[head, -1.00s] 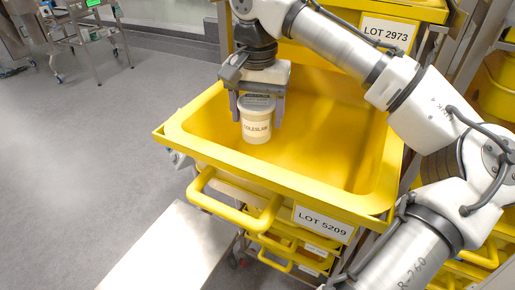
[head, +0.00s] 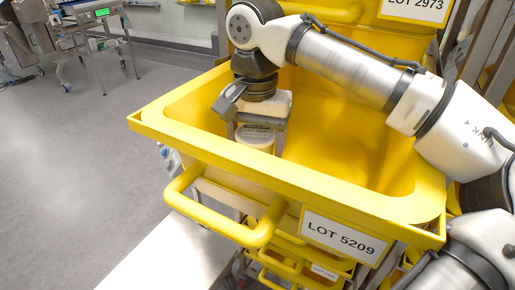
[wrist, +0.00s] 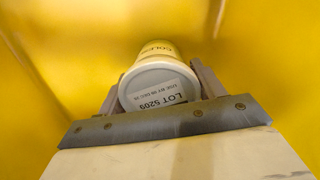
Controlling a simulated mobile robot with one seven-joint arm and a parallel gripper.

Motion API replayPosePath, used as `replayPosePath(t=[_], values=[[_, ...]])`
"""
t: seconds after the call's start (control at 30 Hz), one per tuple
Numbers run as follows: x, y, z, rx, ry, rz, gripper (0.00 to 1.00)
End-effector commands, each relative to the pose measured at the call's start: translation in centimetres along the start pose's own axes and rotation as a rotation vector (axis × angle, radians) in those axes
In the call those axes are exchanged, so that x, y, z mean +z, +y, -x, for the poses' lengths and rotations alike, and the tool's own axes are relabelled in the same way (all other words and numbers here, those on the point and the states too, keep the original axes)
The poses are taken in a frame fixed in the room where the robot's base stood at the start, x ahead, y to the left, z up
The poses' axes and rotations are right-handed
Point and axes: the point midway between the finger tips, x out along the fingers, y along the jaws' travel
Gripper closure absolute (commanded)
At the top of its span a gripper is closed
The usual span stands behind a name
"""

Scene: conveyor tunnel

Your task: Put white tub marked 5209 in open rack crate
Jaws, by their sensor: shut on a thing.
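The white tub (head: 256,137) is inside the open yellow rack crate (head: 300,185), whose front label (head: 342,238) reads LOT 5209. The tub also shows in the wrist view (wrist: 158,84), where its lid label reads LOT 5209. My gripper (head: 258,140) points down into the crate with its fingers on both sides of the tub, and it is shut on the tub. The tub's lower part is hidden behind the crate's front wall, so I cannot tell if it touches the crate floor. No other item shows inside the crate.
A crate labelled LOT 2973 (head: 413,10) sits above and behind the open one. A yellow handle (head: 222,212) juts from the open crate's front. More yellow crates are stacked below. A steel bench with a green display (head: 102,13) stands far left across clear grey floor.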

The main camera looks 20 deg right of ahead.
Motion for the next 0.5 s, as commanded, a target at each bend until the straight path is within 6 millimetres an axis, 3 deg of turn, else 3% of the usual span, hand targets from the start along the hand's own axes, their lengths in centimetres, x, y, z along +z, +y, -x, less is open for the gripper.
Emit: replayPosePath(t=[0.3,0.33,0.5], values=[[0.01,-0.03,-0.16,-0.001,0.000,0.001,0.73],[0.01,-0.02,-0.19,0.000,-0.001,0.001,0.31],[0.00,-0.02,-0.13,0.000,0.000,0.000,0.10]])
